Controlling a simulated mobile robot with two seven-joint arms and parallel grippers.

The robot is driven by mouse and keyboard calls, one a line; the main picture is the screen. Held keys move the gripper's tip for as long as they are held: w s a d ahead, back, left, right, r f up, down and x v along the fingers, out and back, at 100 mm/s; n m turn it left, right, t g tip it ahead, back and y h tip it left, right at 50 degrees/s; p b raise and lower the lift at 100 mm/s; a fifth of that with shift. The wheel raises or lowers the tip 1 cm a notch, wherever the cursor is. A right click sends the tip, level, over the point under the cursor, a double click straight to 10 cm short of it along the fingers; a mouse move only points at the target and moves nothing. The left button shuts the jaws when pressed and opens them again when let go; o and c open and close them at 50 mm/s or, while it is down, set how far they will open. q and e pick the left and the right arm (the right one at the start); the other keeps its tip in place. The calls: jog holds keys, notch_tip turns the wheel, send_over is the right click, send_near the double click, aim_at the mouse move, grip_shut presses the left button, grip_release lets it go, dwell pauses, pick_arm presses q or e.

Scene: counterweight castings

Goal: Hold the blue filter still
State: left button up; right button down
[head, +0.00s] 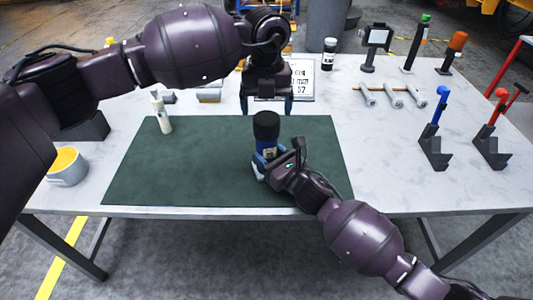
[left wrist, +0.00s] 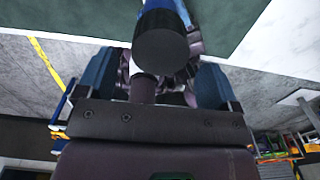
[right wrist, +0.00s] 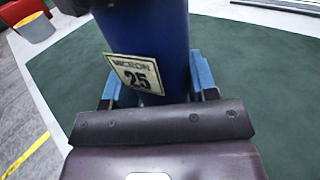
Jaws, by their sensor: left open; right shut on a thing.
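The blue filter (head: 264,149) has a black cap and stands about upright over the green mat (head: 170,177); its base is hidden by my right gripper. My right gripper (head: 268,172) is shut on the filter's lower body from the front. In the right wrist view the blue body (right wrist: 165,40) sits between the fingers, with a tilted label reading "MICRON 25". My left gripper (head: 267,108) is open and points down, at or just behind the cap. In the left wrist view the black cap end (left wrist: 161,52) shows between the spread fingers; I cannot tell whether they touch it.
A grey pot with yellow inside (head: 66,167) is at the left. A white bottle (head: 161,115) stands at the mat's back left. A printed sign (head: 301,78) is behind my left gripper. Blue-handled (head: 435,145) and red-handled (head: 492,145) stands are at the right. Much of the mat is clear.

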aim_at(267, 118)
pick_arm(q)
jog(key=shift+f, duration=2.85)
jog(key=c, duration=0.9)
jog(key=m, duration=1.5)
jog(key=o, duration=1)
